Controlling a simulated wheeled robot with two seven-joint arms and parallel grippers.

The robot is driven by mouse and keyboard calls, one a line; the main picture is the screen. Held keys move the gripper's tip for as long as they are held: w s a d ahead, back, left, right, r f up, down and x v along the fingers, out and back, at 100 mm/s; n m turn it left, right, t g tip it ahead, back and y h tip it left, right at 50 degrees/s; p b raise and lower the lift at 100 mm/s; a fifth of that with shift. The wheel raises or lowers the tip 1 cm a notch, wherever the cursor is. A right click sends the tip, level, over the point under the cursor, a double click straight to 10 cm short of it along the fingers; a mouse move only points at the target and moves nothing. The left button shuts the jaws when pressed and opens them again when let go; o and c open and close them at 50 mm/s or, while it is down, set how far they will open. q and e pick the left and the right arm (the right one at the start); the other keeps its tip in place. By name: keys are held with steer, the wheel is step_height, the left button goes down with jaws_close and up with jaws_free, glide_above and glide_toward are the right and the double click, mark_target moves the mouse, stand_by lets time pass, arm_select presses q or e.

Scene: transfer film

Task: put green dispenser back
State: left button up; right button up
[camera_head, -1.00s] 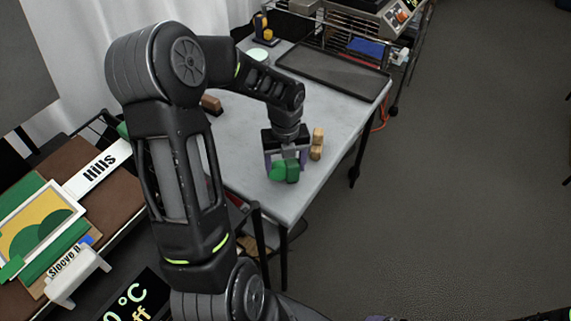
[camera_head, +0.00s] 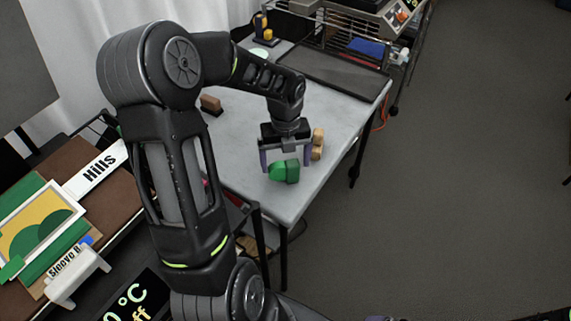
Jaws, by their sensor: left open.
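The green dispenser (camera_head: 285,172) lies on the light grey table (camera_head: 245,190) near its front corner. My left gripper (camera_head: 286,165) is right above and behind it with its two purple-grey fingers spread apart, one on each side. The gripper is open; whether a finger touches the dispenser I cannot tell. My right gripper cannot be made out; only a small dark and purple part shows at the bottom edge.
Wooden blocks (camera_head: 317,150) stand close to the right finger. A brown block (camera_head: 211,104) lies farther back, and a black tray (camera_head: 330,75) lies at the table's far end. Boxes and a sign (camera_head: 98,170) are at the left. The floor at right is clear.

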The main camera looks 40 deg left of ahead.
arm_select(q)
step_height(320, 180, up, 10)
stand_by(0.3)
stand_by(0.7)
steer(key=s+d+f+n+h, duration=0.1)
steer(key=d+f+n+h, duration=0.3)
steer(key=d+f+n, duration=1.35)
steer(key=s+d+f+n, duration=1)
steer(key=s+d+f, duration=0.3)
steer(key=f, duration=0.1)
steer(key=shift+s+t, duration=0.2)
steer(key=shift+t, duration=0.1)
steer(key=shift+f, duration=0.1)
